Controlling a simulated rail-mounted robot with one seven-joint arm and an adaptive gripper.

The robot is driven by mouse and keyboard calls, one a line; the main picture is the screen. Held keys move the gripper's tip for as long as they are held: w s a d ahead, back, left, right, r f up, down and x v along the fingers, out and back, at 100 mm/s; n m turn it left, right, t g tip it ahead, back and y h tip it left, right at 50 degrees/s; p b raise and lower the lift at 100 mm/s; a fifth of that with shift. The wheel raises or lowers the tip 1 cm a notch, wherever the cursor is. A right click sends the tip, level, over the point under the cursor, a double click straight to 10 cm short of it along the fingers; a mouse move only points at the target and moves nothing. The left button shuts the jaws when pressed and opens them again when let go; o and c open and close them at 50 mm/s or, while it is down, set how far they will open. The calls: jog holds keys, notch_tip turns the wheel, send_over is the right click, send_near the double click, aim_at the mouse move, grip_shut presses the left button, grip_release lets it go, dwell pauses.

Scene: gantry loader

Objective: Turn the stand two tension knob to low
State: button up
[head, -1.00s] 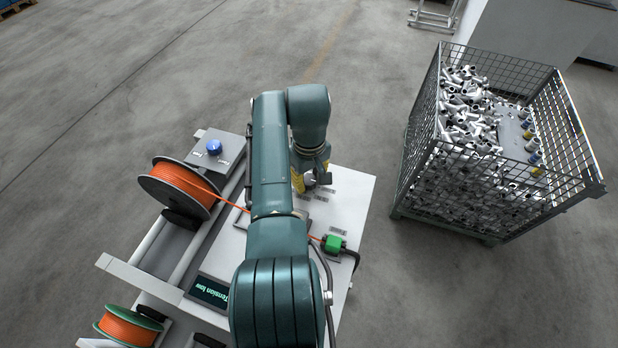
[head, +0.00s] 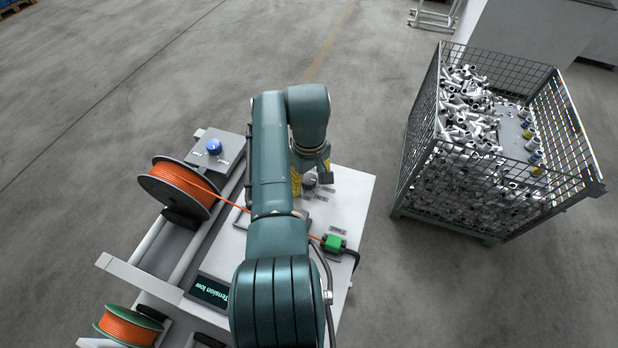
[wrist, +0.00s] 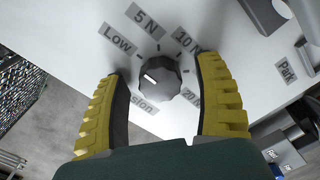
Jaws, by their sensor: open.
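The dark tension knob (wrist: 160,78) shows in the wrist view between my two yellow fingers. Its white mark sits on the left side of its face, on the side of the Low label (wrist: 117,38). The 5 N label (wrist: 146,22), the 10 N label and a partly hidden 20 N label stand around it. My gripper (wrist: 165,85) is open, with a gap between each finger and the knob. In the head view my gripper (head: 309,184) is over the white panel, partly hidden by my arm. The display (head: 211,291) reads "Tension low".
An orange cable reel (head: 178,190) and a blue button box (head: 214,148) stand left of my arm. A green block (head: 333,243) with a cable sits on the panel's right. A wire crate (head: 412,180) of metal parts stands on the floor to the right.

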jog(key=shift+r, duration=0.15)
notch_tip(320, 180, up, 12)
dwell(0.6)
jog(key=w+d+r+m+t+p, duration=0.1)
jog(key=w+r+m+t+p, duration=0.1)
jog(key=w+t, duration=0.4)
notch_tip(320, 180, up, 19)
jog(key=m+t+p, duration=0.3)
jog(key=m+t, duration=0.1)
jog(key=t, duration=0.7)
send_over(309, 177)
jog(key=s+d, duration=0.3)
jog(key=d, duration=0.2)
jog(key=s+d+r+m+t, duration=0.1)
jog(key=s+r+t, duration=0.1)
jog(key=s+r, duration=0.2)
jog(key=s+r+m+t, duration=0.1)
jog(key=s+r+t, duration=0.2)
jog(key=s, duration=0.7)
notch_tip(309, 177, up, 2)
jog(key=shift+s+d+r+h+p, duration=0.1)
jog(key=shift+s+d+h+p, duration=0.1)
jog(key=shift+d+h+p, duration=0.2)
